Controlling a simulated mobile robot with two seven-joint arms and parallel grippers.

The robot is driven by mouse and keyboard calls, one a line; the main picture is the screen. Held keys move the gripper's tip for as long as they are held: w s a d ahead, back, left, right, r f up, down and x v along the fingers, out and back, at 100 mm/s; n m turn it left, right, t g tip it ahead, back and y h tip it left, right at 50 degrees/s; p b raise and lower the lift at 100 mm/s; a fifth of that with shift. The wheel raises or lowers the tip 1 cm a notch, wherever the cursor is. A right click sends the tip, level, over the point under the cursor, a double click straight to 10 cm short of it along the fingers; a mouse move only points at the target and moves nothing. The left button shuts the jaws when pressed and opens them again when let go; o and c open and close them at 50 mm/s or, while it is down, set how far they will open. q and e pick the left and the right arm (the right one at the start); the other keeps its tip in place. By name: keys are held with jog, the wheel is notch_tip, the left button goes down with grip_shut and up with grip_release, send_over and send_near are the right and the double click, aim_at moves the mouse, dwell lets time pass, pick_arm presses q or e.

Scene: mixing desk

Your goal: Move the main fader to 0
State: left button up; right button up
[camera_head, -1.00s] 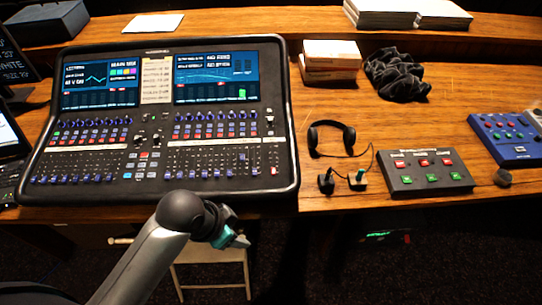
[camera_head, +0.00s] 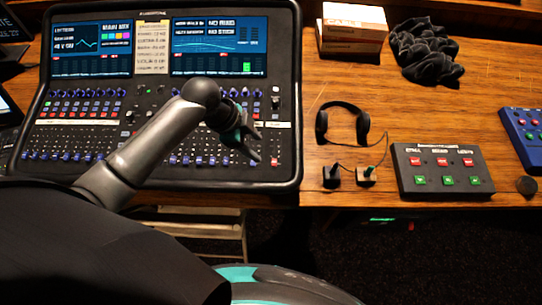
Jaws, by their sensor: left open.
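The mixing desk (camera_head: 90,185) lies on the wooden table at the left, with two lit screens along its top. My left gripper (camera_head: 257,147) is over the right part of the desk, just left of the main fader. The arm hides the middle of the desk. My right gripper is out of view.
A stool (camera_head: 190,222) is below the table edge.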

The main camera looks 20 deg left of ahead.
aim_at(274, 161)
pick_arm(q)
jog(key=b+x, duration=0.1)
jog(key=x, duration=0.7)
jog(key=shift+w+d+f, duration=0.1)
jog(key=shift+f, duration=0.15)
jog(key=shift+w+d+f, duration=0.15)
jog(key=shift+d+f, duration=0.05)
jog(key=shift+f, duration=0.35)
jog(key=shift+d+f, duration=0.1)
jog(key=shift+f, duration=0.15)
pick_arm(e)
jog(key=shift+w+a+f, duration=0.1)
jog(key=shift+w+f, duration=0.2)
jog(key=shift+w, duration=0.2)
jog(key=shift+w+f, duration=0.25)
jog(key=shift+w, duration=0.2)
pick_arm(q)
grip_shut()
jog(key=shift+w, duration=0.1)
